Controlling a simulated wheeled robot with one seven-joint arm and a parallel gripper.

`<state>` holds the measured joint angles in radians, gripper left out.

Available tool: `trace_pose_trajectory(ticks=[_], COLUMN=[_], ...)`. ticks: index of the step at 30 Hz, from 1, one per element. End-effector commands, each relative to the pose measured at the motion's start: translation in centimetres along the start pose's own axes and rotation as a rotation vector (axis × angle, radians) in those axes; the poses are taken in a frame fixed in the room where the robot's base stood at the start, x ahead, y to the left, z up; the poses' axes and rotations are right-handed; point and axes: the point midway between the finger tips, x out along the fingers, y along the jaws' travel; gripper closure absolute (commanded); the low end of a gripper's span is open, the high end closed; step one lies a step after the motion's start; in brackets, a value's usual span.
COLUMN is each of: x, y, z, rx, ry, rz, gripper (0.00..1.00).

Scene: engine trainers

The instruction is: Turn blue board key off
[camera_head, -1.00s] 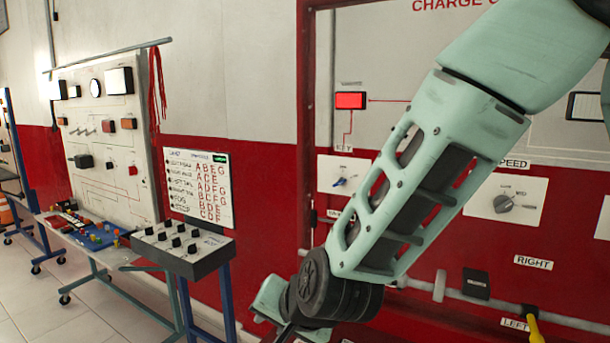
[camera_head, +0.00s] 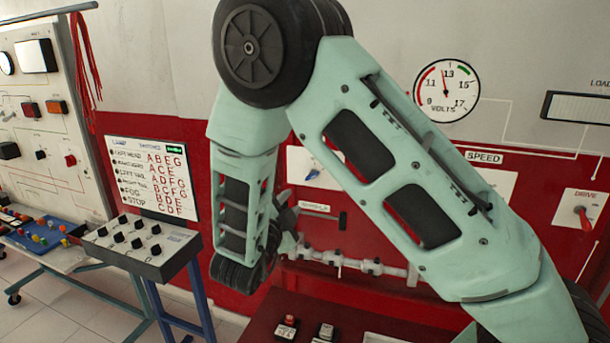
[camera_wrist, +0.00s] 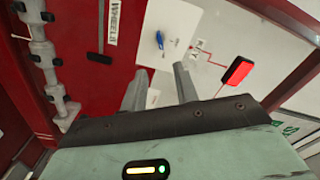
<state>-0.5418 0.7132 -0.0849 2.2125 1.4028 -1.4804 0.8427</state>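The blue key (camera_wrist: 160,40) sits on a white plate (camera_wrist: 172,27) on the red board in the wrist view, ahead of my gripper and slightly left of its middle. It also shows in the head view (camera_head: 314,167), partly behind my arm. My gripper (camera_wrist: 159,82) has its two fingers apart with nothing between them. The fingertips point at the panel and appear short of the key. In the head view my gripper is mostly hidden behind my arm. A lit red indicator (camera_wrist: 237,71) is to the right of the key in the wrist view, joined by a line.
A red switch (camera_head: 583,217) is on the board's right side. A voltmeter (camera_head: 446,91) is above. A grey bar with fittings (camera_head: 350,263) runs below the key. A control box (camera_head: 143,246) and lamp chart (camera_head: 152,177) stand left. Small items (camera_head: 287,327) lie on a red ledge.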

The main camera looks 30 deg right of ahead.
Motion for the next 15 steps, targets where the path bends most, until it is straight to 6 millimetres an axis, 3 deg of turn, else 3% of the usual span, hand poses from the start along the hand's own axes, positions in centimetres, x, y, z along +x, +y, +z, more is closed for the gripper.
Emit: trace_pose_trajectory(ticks=[15], x=[10.7], y=[-0.3], z=[-0.2], rx=[-0.001], ry=[-0.001], rz=[0.001], gripper=[0.7])
